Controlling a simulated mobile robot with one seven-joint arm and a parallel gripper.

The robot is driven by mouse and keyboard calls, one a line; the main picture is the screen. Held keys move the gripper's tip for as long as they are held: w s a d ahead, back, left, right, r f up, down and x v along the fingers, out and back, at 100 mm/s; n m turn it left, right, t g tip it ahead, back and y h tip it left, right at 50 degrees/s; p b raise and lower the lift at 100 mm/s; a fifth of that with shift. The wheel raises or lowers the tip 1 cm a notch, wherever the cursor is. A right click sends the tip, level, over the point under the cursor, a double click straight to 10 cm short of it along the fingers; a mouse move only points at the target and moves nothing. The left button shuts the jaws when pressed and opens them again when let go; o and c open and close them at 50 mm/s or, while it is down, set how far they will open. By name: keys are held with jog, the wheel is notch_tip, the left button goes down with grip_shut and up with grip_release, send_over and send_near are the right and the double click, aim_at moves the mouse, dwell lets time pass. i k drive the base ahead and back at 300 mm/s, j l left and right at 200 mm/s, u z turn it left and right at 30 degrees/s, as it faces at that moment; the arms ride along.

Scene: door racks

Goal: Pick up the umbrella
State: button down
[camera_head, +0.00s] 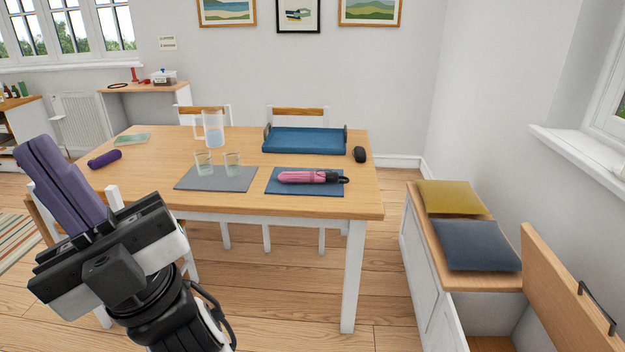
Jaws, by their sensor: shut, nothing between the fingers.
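A folded pink umbrella (306,177) with a black handle and strap at its right end lies on a blue-grey placemat (305,188) near the front right of the wooden table (260,203). My gripper (38,150) is at the lower left, in front of the table and well to the left of the umbrella. Its purple fingers are together and point up and to the left. Nothing shows between them, and it is apart from the umbrella.
Two glasses (203,163) stand on another placemat (215,182), with a pitcher (212,129) behind. A blue tray (304,140), a small black object (359,155) and a purple case-like object (104,159) are on the table. An open storage bench (430,268) stands right.

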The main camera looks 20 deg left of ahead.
aim_at(286, 177)
jog(key=i+j+z, duration=0.15)
jog(key=j, duration=0.2)
jog(key=i+j+z, duration=0.15)
jog(key=j, duration=0.25)
jog(key=i+j+z, duration=0.1)
jog(key=i+j, duration=0.2)
jog(key=i+j+z, duration=0.15)
jog(key=j, duration=0.4)
jog(key=i+j+z, duration=0.15)
jog(key=j, duration=0.25)
jog(key=i+j+z, duration=0.15)
jog(key=j, duration=0.3)
jog(key=j+z, duration=0.15)
jog(key=j, duration=0.3)
jog(key=i, duration=0.05)
